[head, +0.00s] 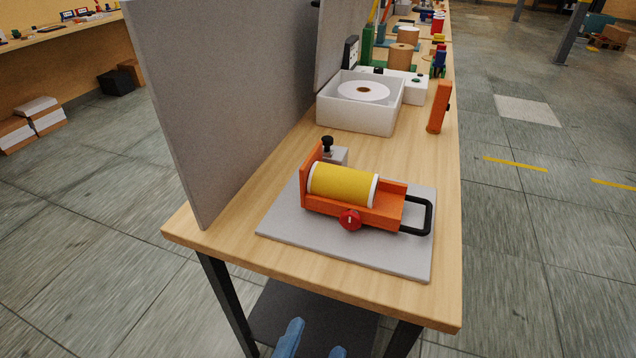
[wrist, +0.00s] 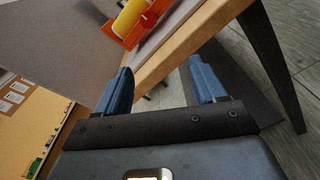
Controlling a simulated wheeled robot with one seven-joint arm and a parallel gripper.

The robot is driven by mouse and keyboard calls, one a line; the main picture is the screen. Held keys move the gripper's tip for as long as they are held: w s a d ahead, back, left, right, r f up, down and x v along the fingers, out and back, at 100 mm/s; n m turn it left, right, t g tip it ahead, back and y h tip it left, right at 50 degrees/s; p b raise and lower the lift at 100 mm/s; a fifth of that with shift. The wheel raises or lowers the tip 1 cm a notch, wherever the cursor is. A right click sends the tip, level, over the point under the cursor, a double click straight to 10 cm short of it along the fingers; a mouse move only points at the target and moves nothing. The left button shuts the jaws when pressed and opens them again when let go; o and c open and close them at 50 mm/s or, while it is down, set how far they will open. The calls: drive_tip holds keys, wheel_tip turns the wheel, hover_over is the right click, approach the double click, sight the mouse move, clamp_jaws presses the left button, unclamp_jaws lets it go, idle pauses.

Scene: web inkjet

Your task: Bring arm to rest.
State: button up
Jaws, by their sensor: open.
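My gripper (wrist: 163,82) is open and empty in the wrist view, its two blue fingers spread apart below the table edge. Its fingertips (head: 313,340) also show at the bottom of the head view, in front of the table's near end. They are apart from the table and everything on it. The rest of my arm is out of the head view.
A wooden table (head: 215,247) holds a grey plate (head: 285,230) with an orange cradle (head: 385,217) and yellow roll (head: 342,183). A grey partition (head: 215,100) stands on the left. A white box (head: 352,118) is farther back. Floor (head: 540,270) is clear on the right.

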drive_tip(key=s+d+f+m+g+y, duration=0.55)
drive_tip(key=s+d+f+m, duration=0.25)
drive_tip(key=s+d+f, duration=0.4)
drive_tip(key=s+d+r+m+t, duration=0.2)
drive_tip(key=s+d+r+m, duration=0.3)
drive_tip(key=r+m, duration=0.3)
drive_tip(key=s+d+r+m+t, duration=0.2)
drive_tip(key=s+d+r+m, duration=0.3)
drive_tip(key=r+m, duration=0.4)
drive_tip(key=shift+s+r, duration=0.45)
drive_tip(key=shift+r, duration=0.35)
drive_tip(key=shift+c, duration=0.2)
